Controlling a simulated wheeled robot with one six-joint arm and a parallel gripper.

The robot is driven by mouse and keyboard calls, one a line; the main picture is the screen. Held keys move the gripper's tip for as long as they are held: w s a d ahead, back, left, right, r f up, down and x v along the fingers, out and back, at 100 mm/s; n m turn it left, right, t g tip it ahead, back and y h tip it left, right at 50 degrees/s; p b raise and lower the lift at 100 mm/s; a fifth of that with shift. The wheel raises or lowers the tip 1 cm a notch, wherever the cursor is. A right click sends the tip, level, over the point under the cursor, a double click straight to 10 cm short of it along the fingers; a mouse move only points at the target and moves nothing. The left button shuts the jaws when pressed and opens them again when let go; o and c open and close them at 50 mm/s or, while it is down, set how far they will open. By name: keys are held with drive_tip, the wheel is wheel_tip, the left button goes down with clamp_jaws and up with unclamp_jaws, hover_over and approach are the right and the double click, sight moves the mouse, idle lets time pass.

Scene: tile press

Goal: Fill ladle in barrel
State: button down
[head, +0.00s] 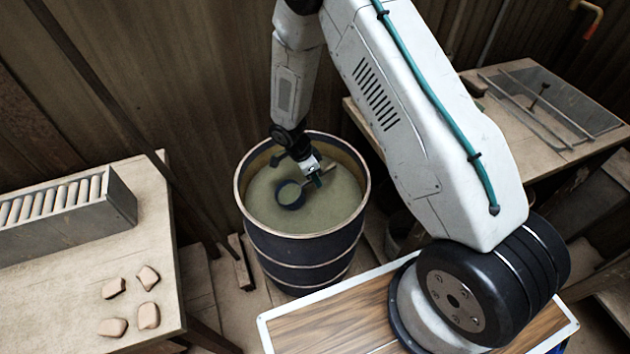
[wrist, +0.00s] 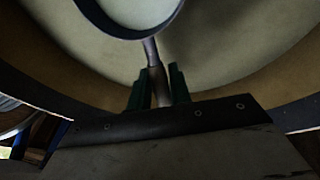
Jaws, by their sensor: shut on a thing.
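The barrel (head: 307,258) is dark blue with pale metal bands and stands open between the two tables. Greenish-grey liquid or slurry (head: 335,205) fills much of it. My gripper (head: 318,176) is over the barrel's opening, shut on the handle of the ladle (head: 290,194). The ladle's dark round bowl lies at the left of the gripper, at or just above the slurry; I cannot tell whether it dips in. The bowl shows slurry colour inside. In the wrist view, green fingers (wrist: 158,88) grip the handle, and the bowl's rim (wrist: 128,36) shows at the top.
At the left, a table (head: 60,285) holds a metal rack (head: 65,215) of tiles and several loose clay pieces (head: 148,277). At the right, another table (head: 500,118) holds a metal tray with rods. A wooden wall stands close behind the barrel.

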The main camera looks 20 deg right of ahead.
drive_tip(key=shift+r, duration=1.45)
wheel_tip(320, 180, up, 12)
drive_tip(key=y, duration=0.1)
drive_tip(key=shift+d+r, duration=0.2)
drive_tip(key=shift+d, duration=0.2)
idle(0.4)
drive_tip(key=n+t, duration=0.1)
drive_tip(key=n, duration=0.4)
drive_tip(key=w+d+f+n+t, duration=0.1)
drive_tip(key=n, duration=0.5)
drive_tip(key=w+d+n+t, duration=0.1)
drive_tip(key=n+t, duration=0.1)
drive_tip(key=n, duration=0.4)
drive_tip(key=shift+w+d+f, duration=0.15)
drive_tip(key=shift+w+d, duration=0.05)
drive_tip(key=shift+w, duration=0.05)
